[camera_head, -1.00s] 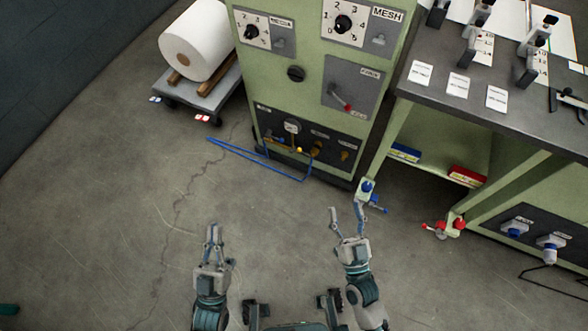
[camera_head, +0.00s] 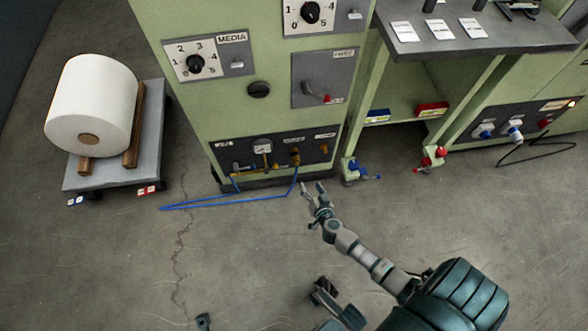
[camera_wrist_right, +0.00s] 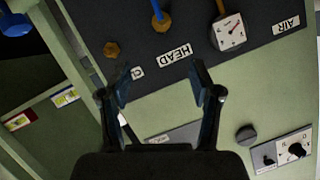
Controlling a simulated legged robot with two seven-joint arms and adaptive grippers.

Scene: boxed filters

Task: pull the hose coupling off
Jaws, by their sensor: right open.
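The blue hose (camera_head: 215,201) lies partly on the floor and rises to a brass coupling (camera_head: 295,157) on the dark lower panel (camera_head: 225,158) of the green machine. The coupling also shows in the right wrist view (camera_wrist_right: 162,22), above the upside-down HEAD label, with the blue hose running off the top edge. My right gripper (camera_head: 313,188) is open and empty, below and a little right of the coupling, apart from it. In the wrist view its fingers (camera_wrist_right: 163,85) point toward the panel, with the coupling beyond the gap.
A bare brass fitting (camera_head: 324,149) sits right of the coupling, and a gauge (camera_head: 262,147) left of it. A blue-handled valve (camera_head: 362,170) and red one (camera_head: 432,158) stand right. A white roll (camera_head: 90,105) rests on a cart (camera_head: 150,130). The foreground floor is mostly clear.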

